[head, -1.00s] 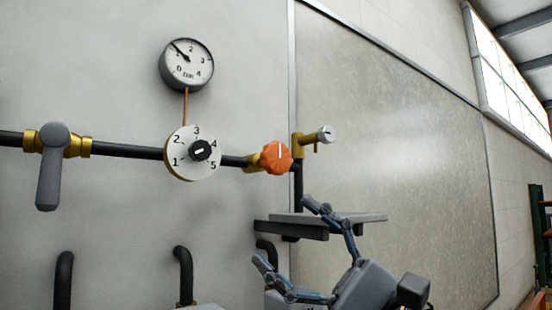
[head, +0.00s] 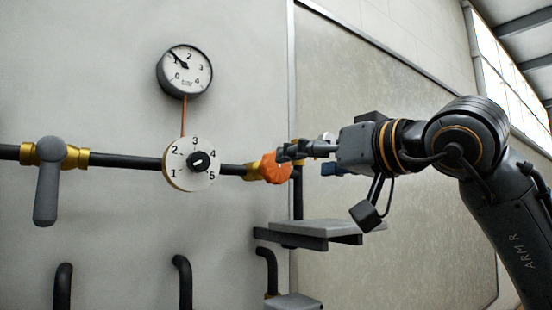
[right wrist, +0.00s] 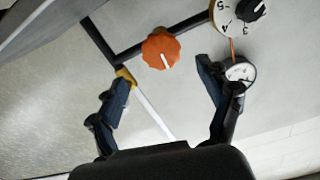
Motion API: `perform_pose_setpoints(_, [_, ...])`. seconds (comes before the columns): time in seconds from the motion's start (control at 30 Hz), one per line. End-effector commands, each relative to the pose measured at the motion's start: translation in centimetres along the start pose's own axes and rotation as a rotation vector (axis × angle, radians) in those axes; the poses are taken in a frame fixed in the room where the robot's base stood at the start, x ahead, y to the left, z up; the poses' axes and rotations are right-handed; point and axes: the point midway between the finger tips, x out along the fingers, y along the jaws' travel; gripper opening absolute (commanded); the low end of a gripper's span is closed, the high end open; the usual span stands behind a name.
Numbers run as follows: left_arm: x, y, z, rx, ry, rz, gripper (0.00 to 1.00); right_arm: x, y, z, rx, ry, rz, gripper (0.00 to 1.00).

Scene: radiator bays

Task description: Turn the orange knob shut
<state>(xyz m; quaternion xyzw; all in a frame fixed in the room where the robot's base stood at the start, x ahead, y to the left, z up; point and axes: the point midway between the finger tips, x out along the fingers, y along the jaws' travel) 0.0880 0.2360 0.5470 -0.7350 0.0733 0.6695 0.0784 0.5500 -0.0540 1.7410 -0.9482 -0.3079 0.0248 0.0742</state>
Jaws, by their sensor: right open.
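The orange knob (head: 270,168) sits on a brass fitting at the right end of the dark horizontal pipe. In the head view my right gripper (head: 288,154) reaches in from the right, and its fingers overlap the knob's upper right edge. In the right wrist view the knob (right wrist: 160,48) shows a white line on its face. The fingers of my right gripper (right wrist: 166,88) stand wide apart there, with the knob ahead between them and clear space on both sides. No grip on the knob shows. My left gripper is out of view.
A numbered white dial (head: 190,165) is on the pipe left of the knob, with a round gauge (head: 185,71) above it. A grey lever valve (head: 48,180) is at the far left. A grey shelf (head: 320,231) juts out below the knob.

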Motion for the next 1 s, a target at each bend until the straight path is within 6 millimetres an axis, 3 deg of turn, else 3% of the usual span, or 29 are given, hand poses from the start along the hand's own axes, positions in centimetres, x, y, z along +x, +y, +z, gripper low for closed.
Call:
perform_pose_setpoints(0.03, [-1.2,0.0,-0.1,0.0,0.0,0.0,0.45,1.3,-0.2,-0.4,0.004,-0.005,-0.003,0.79])
perform_pose_setpoints(0.2, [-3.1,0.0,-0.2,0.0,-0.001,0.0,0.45,4.9,-0.2,-0.5,0.006,-0.004,-0.004,0.79])
perform_pose_setpoints(0.4, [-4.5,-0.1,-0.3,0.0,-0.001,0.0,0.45,7.8,-0.2,-0.3,0.004,-0.002,-0.004,0.79])
perform_pose_setpoints(0.6, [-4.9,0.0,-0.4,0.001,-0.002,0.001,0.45,9.0,-0.1,0.0,0.003,-0.001,-0.003,0.79])
perform_pose_setpoints(0.87, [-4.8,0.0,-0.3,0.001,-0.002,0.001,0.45,9.0,-0.1,0.0,0.002,0.0,-0.002,0.79])
perform_pose_setpoints(1.0, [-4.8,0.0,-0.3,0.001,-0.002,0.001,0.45,9.0,-0.1,0.0,0.002,0.0,-0.002,0.5])
